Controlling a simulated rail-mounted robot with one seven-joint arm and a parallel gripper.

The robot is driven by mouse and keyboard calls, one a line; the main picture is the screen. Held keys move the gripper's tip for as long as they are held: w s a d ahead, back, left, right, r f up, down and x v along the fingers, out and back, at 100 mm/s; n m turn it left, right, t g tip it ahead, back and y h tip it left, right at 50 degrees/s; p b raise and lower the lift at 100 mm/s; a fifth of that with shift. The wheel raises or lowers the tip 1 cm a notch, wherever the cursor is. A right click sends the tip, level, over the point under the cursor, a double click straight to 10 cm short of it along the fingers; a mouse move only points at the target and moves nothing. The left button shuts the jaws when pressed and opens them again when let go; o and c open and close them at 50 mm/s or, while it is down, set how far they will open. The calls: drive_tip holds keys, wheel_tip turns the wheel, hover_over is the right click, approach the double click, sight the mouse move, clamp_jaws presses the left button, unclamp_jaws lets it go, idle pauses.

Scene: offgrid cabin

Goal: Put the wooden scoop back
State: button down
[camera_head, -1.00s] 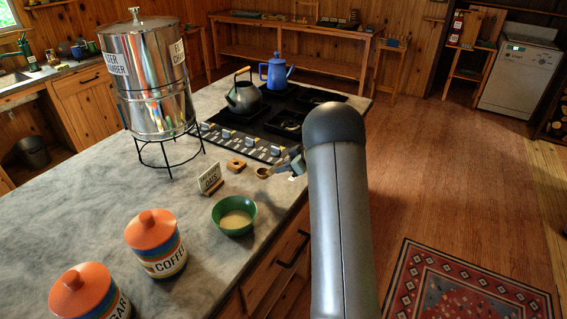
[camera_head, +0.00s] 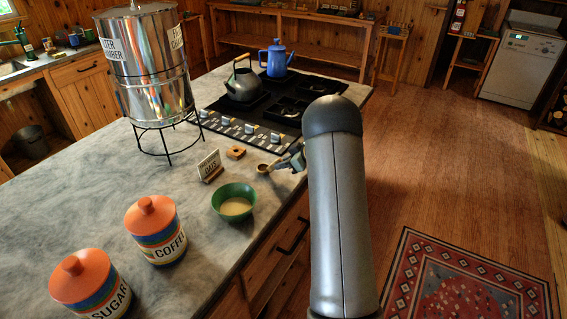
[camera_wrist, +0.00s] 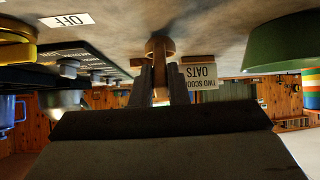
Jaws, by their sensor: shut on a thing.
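The wooden scoop (camera_head: 264,168) is held at the counter's right edge, between the green bowl and the stove. Its round end (camera_wrist: 160,46) shows beyond my fingertips in the wrist view, which is upside down. My gripper (camera_head: 292,160) is shut on the scoop's handle; its fingers also show in the wrist view (camera_wrist: 160,82). A small wooden block (camera_head: 235,152) with a dark mark on top sits on the counter, left of and behind the scoop. I cannot tell whether the scoop touches the counter.
An oats sign (camera_head: 209,166) stands left of the scoop. A green bowl (camera_head: 234,190) with pale contents is nearer. The stove (camera_head: 262,118) holds a grey kettle (camera_head: 243,86) and blue pot (camera_head: 277,60). A steel water filter (camera_head: 150,70) and two canisters (camera_head: 155,230) stand left.

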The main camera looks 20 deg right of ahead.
drive_tip(key=shift+f, duration=0.2)
idle(0.6)
drive_tip(key=c, duration=1.3)
unclamp_jaws()
drive_tip(key=shift+c, duration=0.2)
drive_tip(key=b+v, duration=0.3)
drive_tip(key=v, duration=1.4)
drive_tip(key=w+a+r+m+t+h, duration=0.1)
drive_tip(key=a+r+m+t+h, duration=0.25)
drive_tip(key=r, duration=0.25)
drive_tip(key=w+a+r+m+t+h, duration=0.2)
drive_tip(key=r+h, duration=0.3)
drive_tip(key=r, duration=0.1)
drive_tip(key=s+a+f+m+g, duration=0.1)
drive_tip(key=s+a+f+g, duration=0.3)
drive_tip(key=s+a, duration=0.3)
drive_tip(key=s+a+f+g+y, duration=0.1)
drive_tip(key=s+a+f+g, duration=0.3)
drive_tip(key=s, duration=1.1)
drive_tip(key=s+a+f+m+g+y, duration=0.1)
drive_tip(key=s+a+f+g, duration=0.3)
drive_tip(key=s+a, duration=0.7)
drive_tip(key=shift+m, duration=0.35)
